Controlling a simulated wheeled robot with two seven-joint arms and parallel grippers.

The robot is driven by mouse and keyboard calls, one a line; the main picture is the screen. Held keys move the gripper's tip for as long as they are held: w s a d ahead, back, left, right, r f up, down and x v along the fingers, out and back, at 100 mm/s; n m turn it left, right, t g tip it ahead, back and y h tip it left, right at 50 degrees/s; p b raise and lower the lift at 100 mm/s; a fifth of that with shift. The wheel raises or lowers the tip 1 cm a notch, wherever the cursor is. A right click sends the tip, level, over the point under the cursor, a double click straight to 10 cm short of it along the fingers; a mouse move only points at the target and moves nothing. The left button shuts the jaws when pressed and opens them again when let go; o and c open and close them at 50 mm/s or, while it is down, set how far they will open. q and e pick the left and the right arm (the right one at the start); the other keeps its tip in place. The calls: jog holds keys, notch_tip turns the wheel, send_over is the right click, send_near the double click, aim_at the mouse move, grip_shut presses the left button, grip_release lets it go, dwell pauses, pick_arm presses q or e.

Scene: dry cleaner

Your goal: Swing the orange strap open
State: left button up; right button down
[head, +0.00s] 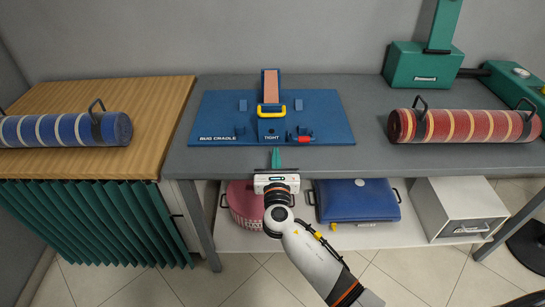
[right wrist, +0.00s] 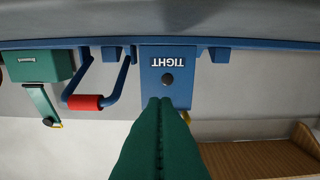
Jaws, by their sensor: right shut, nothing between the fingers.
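The blue rug cradle (head: 330,110) lies on the grey counter, marked RUG CRADLE and TIGHT. The orange strap (head: 271,86) is at its middle, with a yellow handle (head: 285,110) at the near end. The TIGHT block (head: 268,131) is in front of it and shows upside down in the right wrist view (right wrist: 165,62), with a dark round knob. My right gripper (head: 276,153) is shut and empty, just in front of the block. Its teal fingers (right wrist: 163,102) cover the block's lower part in the wrist view. A yellow bit shows beside the fingertips. My left gripper is out of view.
A red-gripped lever (head: 304,138) on the cradle is close to the right of the block; its grip shows in the wrist view (right wrist: 86,102). A red striped roll (head: 465,126) lies right, a blue one (head: 65,130) left. A green machine (head: 425,65) stands behind.

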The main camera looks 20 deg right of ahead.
jog(key=x, duration=0.6)
jog(key=r, duration=0.1)
jog(key=w+r+p, duration=0.1)
jog(key=r, duration=0.1)
jog(key=shift+r, duration=0.15)
jog(key=shift+r+p, duration=0.35)
jog(key=shift+r, duration=0.05)
jog(key=shift+d+f, duration=0.1)
